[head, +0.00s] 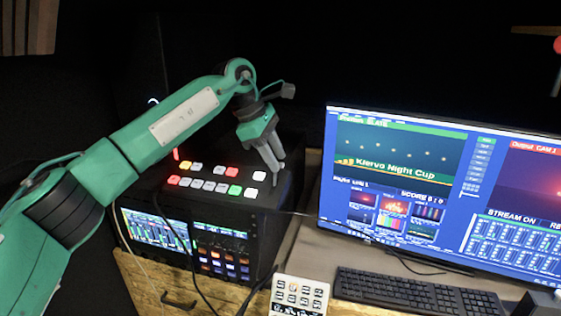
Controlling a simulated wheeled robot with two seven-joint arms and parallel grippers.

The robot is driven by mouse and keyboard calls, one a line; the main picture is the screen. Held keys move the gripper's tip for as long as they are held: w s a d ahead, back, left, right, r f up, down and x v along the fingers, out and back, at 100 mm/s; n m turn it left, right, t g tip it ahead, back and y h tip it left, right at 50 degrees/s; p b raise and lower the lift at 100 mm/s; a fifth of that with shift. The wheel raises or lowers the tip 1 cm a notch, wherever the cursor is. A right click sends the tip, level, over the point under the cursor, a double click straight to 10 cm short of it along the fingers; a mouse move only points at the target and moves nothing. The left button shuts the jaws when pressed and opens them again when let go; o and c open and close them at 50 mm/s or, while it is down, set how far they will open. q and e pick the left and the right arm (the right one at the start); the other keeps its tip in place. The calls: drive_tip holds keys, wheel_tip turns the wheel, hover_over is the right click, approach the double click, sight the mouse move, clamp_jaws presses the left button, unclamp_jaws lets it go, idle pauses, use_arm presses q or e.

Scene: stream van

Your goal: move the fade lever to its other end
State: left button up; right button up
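The switcher panel (207,191) is a black slanted top with rows of white, red, yellow and green lit buttons, on a black rack unit. My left gripper (276,176) points down at the panel's right end, beside a white button (259,176). Its grey fingers look close together, but I cannot tell whether they are shut or hold anything. I cannot make out the fade lever clearly; the fingers cover part of the panel's right end. My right gripper is not in view.
Below the panel are a lit mixer screen (155,228) and a button block (222,253). A large monitor (440,190) stands to the right, with a black keyboard (415,294) before it. A white keypad (299,296) lies at the front. Cables hang in front of the rack.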

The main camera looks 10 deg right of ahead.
sight(281, 165)
use_arm(q)
drive_tip(key=shift+x, duration=1.7)
clamp_jaws()
